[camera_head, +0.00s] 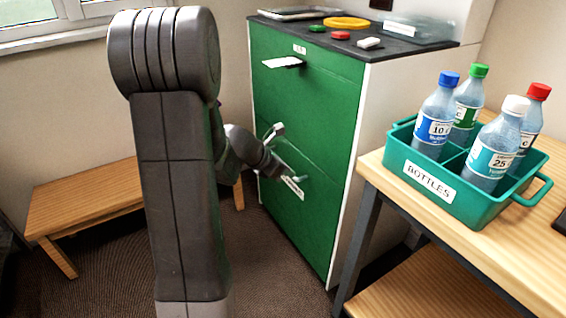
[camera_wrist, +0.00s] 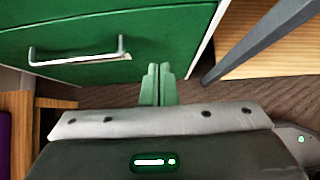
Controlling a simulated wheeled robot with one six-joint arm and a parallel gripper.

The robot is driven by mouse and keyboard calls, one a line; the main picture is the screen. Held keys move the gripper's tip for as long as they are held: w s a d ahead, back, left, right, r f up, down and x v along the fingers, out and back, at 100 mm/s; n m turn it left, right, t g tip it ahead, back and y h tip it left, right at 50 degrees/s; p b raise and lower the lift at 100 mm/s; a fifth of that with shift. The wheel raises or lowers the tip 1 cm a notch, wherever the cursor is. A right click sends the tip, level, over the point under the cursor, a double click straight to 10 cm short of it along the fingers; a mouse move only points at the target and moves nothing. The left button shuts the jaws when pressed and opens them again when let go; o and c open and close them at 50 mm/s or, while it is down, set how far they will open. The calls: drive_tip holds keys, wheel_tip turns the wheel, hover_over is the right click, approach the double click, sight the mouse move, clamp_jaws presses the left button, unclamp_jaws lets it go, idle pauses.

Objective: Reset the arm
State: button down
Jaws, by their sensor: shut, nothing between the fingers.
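My gripper (camera_wrist: 158,71) is shut and empty; its two green fingers lie side by side in the wrist view. In the head view my gripper (camera_head: 287,171) is in front of the lower part of the green cabinet (camera_head: 325,100), small and partly hidden by my own arm. The cabinet also shows in the wrist view (camera_wrist: 110,25). A silver drawer handle (camera_wrist: 80,58) is left of the fingers there, apart from them. I cannot tell whether the fingertips touch the cabinet front.
A table (camera_head: 480,245) at the right bears a teal crate (camera_head: 462,208) marked BOTTLES with several capped bottles. A low wooden bench (camera_head: 85,195) stands at the left. The cabinet top (camera_head: 385,45) bears a yellow ring (camera_head: 346,22) and small objects. Carpet lies between.

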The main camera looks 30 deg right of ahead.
idle(0.4)
drive_tip(key=b, duration=0.4)
approach(322, 181)
wheel_tip(322, 181, down, 3)
drive_tip(key=d, duration=0.1)
drive_tip(key=d+f, duration=0.1)
drive_tip(key=d, duration=0.1)
drive_tip(key=shift+d+f, duration=0.1)
drive_tip(key=shift+d, duration=0.15)
drive_tip(key=shift+w+d, duration=0.1)
drive_tip(key=shift+d, duration=0.3)
drive_tip(key=shift+a, duration=0.1)
